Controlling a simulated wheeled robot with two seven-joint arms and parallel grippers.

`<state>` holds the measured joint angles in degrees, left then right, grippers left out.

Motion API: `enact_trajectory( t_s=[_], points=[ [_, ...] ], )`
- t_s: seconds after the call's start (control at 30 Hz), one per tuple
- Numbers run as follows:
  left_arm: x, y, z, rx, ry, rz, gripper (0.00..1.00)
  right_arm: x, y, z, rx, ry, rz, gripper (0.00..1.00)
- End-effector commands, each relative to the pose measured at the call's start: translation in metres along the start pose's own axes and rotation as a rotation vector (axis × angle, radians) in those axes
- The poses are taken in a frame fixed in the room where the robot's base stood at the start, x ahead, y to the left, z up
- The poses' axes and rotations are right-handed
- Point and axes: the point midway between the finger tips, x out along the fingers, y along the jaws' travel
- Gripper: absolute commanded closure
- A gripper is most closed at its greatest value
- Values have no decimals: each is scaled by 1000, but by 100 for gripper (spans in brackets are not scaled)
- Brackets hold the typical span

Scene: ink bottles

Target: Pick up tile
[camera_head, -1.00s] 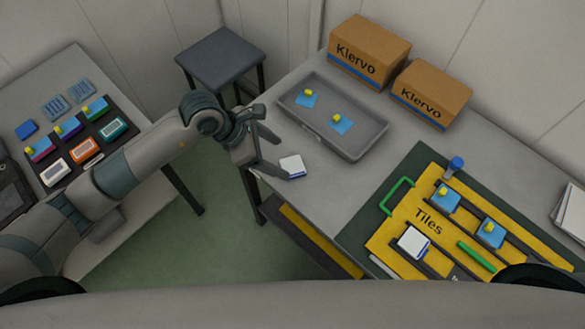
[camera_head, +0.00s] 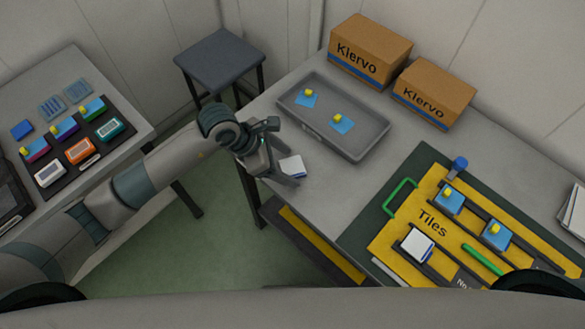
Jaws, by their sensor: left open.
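A small white tile (camera_head: 293,166) with a blue edge lies on the grey table, near its left edge and in front of the grey tray. My left gripper (camera_head: 283,153) is open right at the tile, with one finger behind it and the other on its near side. I cannot tell whether the fingers touch it. Another white tile (camera_head: 417,244) sits on the yellow board marked "Tiles" (camera_head: 432,222). My right gripper is not seen.
The grey tray (camera_head: 358,150) holds two blue pieces with yellow knobs. Two Klervo boxes (camera_head: 369,52) (camera_head: 433,92) stand behind it. A green handle (camera_head: 399,196) and a blue-capped bottle (camera_head: 459,165) are at the board. A dark stool (camera_head: 219,60) stands at the back left.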

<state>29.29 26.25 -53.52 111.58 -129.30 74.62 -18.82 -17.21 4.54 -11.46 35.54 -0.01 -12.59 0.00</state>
Motion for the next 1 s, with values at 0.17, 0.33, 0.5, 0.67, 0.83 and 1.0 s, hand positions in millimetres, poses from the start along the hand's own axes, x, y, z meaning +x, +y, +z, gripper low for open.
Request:
enact_trajectory(
  t_s=[0.17,0.33,0.5,0.67,0.83,1.0],
  points=[
    [1,0,0,0,0,0,30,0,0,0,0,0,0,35],
    [1,0,0,0,0,0,30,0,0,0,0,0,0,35],
    [1,0,0,0,0,0,35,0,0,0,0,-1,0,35],
    [1,0,0,0,0,0,73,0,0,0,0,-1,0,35],
    [1,0,0,0,-1,0,78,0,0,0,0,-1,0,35],
    [0,0,1,0,-1,0,78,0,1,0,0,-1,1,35]
  ],
)
